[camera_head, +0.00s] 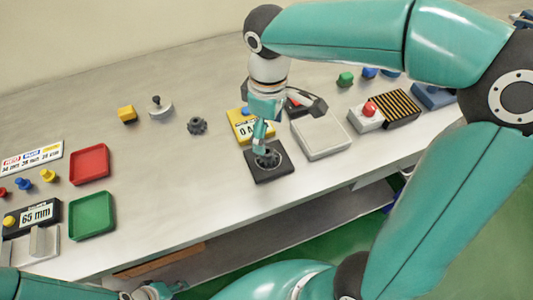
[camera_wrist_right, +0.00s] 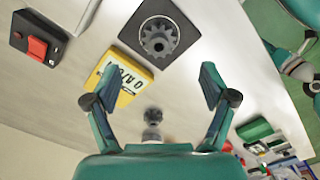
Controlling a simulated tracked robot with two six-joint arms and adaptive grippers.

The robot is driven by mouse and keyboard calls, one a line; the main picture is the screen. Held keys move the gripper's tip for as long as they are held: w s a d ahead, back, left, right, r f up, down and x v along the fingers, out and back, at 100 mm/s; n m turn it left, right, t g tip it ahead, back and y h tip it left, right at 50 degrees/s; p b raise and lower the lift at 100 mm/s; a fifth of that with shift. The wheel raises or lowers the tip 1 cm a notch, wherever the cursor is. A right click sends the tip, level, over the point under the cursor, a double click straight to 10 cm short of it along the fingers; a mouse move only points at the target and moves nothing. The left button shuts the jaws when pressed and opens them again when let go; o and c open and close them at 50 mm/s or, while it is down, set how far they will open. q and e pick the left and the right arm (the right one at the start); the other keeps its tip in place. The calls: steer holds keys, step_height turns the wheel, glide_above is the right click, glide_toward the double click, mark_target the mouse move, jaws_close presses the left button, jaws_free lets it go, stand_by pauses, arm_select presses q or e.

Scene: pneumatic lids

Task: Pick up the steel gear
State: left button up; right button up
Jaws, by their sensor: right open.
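A grey toothed gear (camera_wrist_right: 158,37) sits on a black square plate (camera_wrist_right: 180,62) in the right wrist view. In the head view this gear (camera_head: 268,158) is partly hidden by my right gripper, and the black plate (camera_head: 272,176) lies near the table's front edge. My right gripper (camera_head: 261,146) is above the plate. In the wrist view its fingers (camera_wrist_right: 158,82) are spread wide and empty, with the gear beyond the tips. A second, dark gear (camera_head: 197,126) lies on the bare table further left. My left gripper (camera_head: 155,291) is low at the bottom edge, away from both gears; its jaws are unclear.
A yellow display box (camera_head: 240,126) stands just behind the plate, and a grey square tray (camera_head: 320,136) is to its right. Red (camera_head: 90,164) and green (camera_head: 92,215) trays are at the far left.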

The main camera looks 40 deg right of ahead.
mark_target(267, 151)
steer(key=shift+w+f, duration=0.2)
steer(key=shift+f, duration=3.65)
steer(key=c, duration=1.4)
steer(key=shift+c, duration=1)
steer(key=shift+r, duration=0.2)
